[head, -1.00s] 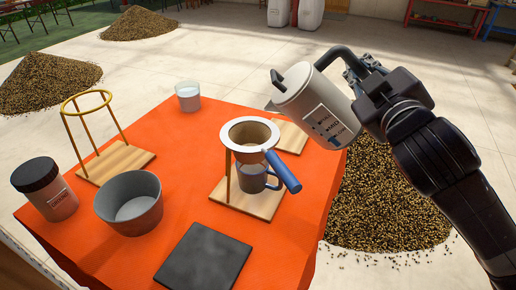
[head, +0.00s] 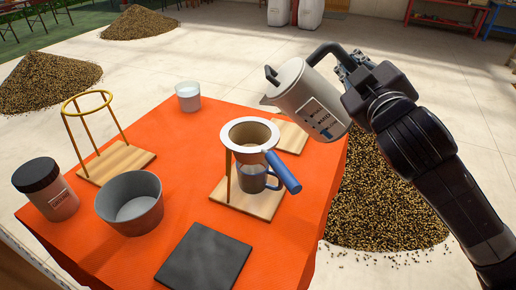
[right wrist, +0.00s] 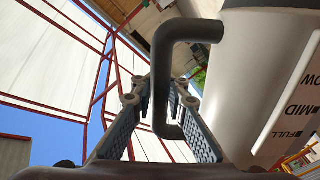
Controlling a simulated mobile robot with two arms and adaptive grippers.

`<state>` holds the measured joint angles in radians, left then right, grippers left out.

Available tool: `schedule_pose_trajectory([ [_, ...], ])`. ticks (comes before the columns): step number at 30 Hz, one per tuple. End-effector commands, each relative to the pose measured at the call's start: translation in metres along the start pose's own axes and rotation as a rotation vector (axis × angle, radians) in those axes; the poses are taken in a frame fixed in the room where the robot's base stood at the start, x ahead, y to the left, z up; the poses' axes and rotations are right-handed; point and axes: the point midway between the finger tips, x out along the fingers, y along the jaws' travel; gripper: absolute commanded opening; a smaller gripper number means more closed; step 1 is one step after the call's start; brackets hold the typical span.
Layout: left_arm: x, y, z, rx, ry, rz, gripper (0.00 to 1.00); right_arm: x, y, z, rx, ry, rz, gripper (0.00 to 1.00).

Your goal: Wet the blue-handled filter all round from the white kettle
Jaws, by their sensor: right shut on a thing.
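The white kettle (head: 312,103) is in the air above the table's right part, tilted with its spout toward the left. My right gripper (head: 343,58) is shut on its dark handle; the right wrist view shows the handle (right wrist: 163,90) between the fingers (right wrist: 160,115). The blue-handled filter (head: 250,133) sits on a stand over a grey-blue mug (head: 253,180). Its blue handle (head: 282,172) points to the lower right. The kettle's spout is above and slightly right of the filter, apart from it. No water stream shows. My left gripper is not in view.
On the orange table (head: 190,195) stand an empty brass ring stand (head: 115,160), a dark-lidded jar (head: 47,190), a grey bowl (head: 130,205), a black slab (head: 204,257) and a glass of white liquid (head: 188,97). Bean piles (head: 385,200) lie on the floor around.

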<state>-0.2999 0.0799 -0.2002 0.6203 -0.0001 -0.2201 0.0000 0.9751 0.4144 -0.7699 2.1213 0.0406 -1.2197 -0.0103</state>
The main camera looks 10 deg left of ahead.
Motion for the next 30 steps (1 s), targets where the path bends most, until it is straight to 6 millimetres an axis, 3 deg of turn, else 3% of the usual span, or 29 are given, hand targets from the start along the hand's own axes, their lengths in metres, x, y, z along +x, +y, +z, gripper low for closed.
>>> schedule_pose_trajectory([
  [14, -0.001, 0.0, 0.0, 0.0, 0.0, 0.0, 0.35, 0.0, 0.003, -0.004, 0.002, 0.008, 0.007, 0.0],
  [30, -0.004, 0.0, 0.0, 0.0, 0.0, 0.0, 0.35, 0.005, -0.01, -0.019, 0.001, 0.008, 0.005, 0.0],
])
